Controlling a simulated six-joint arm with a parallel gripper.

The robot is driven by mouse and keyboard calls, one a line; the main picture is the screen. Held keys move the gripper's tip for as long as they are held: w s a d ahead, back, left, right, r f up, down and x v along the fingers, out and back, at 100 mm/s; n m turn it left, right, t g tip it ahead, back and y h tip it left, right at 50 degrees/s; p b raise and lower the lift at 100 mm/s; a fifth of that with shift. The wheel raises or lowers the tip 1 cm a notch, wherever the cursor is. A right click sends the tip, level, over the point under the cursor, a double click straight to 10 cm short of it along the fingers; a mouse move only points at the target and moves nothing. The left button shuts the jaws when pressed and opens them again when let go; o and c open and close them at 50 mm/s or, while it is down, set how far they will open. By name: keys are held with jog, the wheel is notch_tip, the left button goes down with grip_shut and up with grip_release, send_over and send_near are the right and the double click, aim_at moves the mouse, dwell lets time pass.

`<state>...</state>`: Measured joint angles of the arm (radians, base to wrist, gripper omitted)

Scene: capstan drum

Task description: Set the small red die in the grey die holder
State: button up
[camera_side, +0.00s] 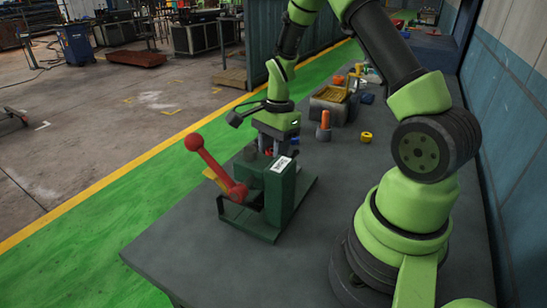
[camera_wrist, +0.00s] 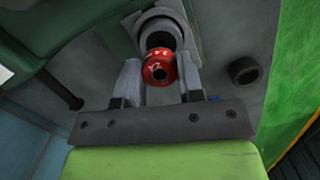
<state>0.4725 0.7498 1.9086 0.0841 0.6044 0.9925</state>
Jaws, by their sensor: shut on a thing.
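The small red die (camera_wrist: 157,73), a round piece with pale lettering and a dark hole, sits between the two fingers of my gripper (camera_wrist: 160,62) in the wrist view. My gripper is shut on it. The grey die holder (camera_wrist: 157,23), round with a dark bore on a light plate, lies just beyond the die and partly behind it. I cannot tell whether the die touches the holder or is inside its bore. In the side view my gripper (camera_side: 275,143) is low behind the green press; its fingertips, the die and the holder are not clearly visible there.
The green press (camera_side: 287,200) with a red ball-ended lever (camera_side: 213,165) stands on the grey bench (camera_side: 200,262). A dark ring (camera_wrist: 244,70) lies right of the holder. An orange cylinder (camera_side: 325,119), a yellow ring (camera_side: 366,137) and a bin (camera_side: 329,106) stand behind.

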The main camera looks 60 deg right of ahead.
jog(key=shift+f, duration=1.3)
jog(key=shift+f, duration=0.6)
jog(key=o, duration=1)
jog(key=shift+f, duration=0.1)
jog(key=shift+c, duration=0.2)
